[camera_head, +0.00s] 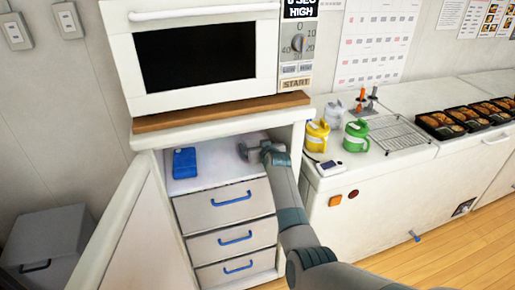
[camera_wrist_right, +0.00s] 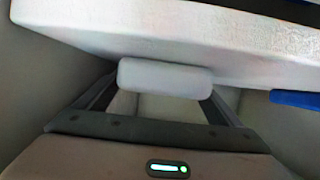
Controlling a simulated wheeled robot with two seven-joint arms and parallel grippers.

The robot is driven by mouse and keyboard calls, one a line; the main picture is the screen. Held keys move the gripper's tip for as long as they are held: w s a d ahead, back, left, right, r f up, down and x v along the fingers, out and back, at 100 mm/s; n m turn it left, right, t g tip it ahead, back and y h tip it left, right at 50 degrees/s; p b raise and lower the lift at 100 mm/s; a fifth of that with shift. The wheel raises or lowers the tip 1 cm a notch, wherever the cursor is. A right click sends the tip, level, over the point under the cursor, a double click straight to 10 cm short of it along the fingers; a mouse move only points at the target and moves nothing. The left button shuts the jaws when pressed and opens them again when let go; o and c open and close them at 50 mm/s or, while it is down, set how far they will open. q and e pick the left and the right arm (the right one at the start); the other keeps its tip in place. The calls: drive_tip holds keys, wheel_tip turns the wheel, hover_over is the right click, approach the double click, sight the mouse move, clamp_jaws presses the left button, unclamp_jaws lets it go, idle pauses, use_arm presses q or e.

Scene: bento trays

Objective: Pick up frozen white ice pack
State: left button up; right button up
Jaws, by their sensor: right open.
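The white ice pack (camera_wrist_right: 165,78) shows in the right wrist view as a pale rounded block. It lies across the front of my right gripper (camera_wrist_right: 160,97), whose two fingers are spread apart at its ends. I cannot tell whether the fingers touch it. In the head view my right gripper (camera_head: 250,151) reaches into the open shelf of the cabinet under the microwave. I cannot make out the white pack there. My left gripper is not in view.
A blue pack (camera_head: 184,163) lies on the shelf left of my gripper. The cabinet door (camera_head: 150,235) stands open at the left. The microwave board (camera_head: 220,112) is close above. Drawers (camera_head: 232,240) sit below. Yellow (camera_head: 317,136) and green (camera_head: 356,136) containers stand on the right counter.

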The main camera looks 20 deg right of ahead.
sight(258, 144)
drive_tip(key=c, duration=1.4)
drive_tip(key=shift+o, duration=0.2)
drive_tip(key=shift+r, duration=0.15)
